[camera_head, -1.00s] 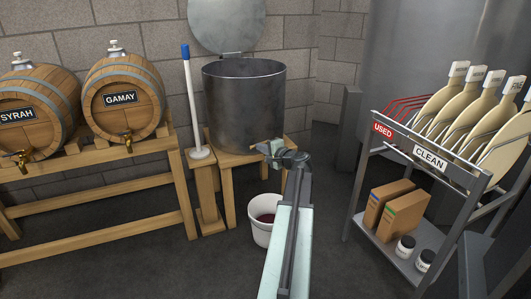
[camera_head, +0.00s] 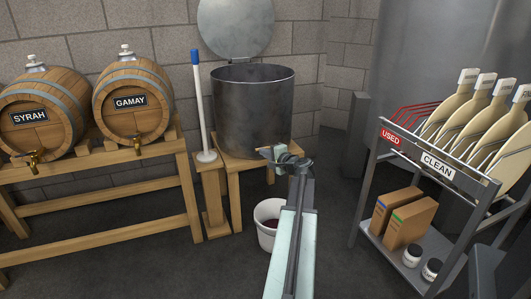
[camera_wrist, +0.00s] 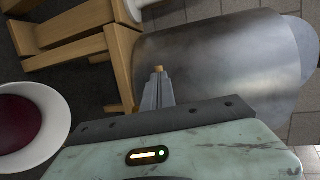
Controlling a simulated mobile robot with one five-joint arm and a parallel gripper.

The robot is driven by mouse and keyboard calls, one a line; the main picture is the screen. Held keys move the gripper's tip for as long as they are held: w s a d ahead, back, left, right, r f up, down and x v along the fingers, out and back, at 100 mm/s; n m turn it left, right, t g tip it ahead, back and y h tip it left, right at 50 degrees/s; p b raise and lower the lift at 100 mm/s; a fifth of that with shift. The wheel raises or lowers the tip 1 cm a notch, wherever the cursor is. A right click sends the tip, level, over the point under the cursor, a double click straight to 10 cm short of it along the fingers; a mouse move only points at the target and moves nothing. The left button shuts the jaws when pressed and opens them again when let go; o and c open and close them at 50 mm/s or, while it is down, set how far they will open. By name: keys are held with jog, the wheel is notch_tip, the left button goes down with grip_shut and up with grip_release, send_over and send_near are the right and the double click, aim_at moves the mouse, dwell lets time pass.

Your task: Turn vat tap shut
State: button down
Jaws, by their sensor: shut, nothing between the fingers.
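The metal vat (camera_head: 252,110) stands upright on a wooden stand (camera_head: 233,200), its round lid (camera_head: 236,25) raised behind it. A small brass-brown piece (camera_head: 265,151), seemingly the vat tap, shows low on the vat's front at my gripper's tip. It also shows in the wrist view (camera_wrist: 158,69), just beyond the fingertips. My gripper (camera_head: 277,154) is shut and empty, low in front of the vat. In the wrist view my fingers (camera_wrist: 157,76) point at the vat wall. I cannot tell whether they touch the tap, and its handle position is hidden.
A white bucket (camera_head: 262,232) with dark red liquid (camera_wrist: 18,125) stands on the floor below my gripper. Left are a white pole with a blue top (camera_head: 200,110) and the Syrah (camera_head: 45,110) and Gamay (camera_head: 133,98) barrels. Right is a metal rack (camera_head: 418,165).

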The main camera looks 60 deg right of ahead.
jog(key=w+a+p+v, duration=0.1)
jog(key=a+p+v, duration=0.1)
jog(key=v, duration=1)
jog(key=shift+s+a, duration=0.2)
jog(key=shift+a, duration=0.15)
jog(key=shift+r, duration=0.1)
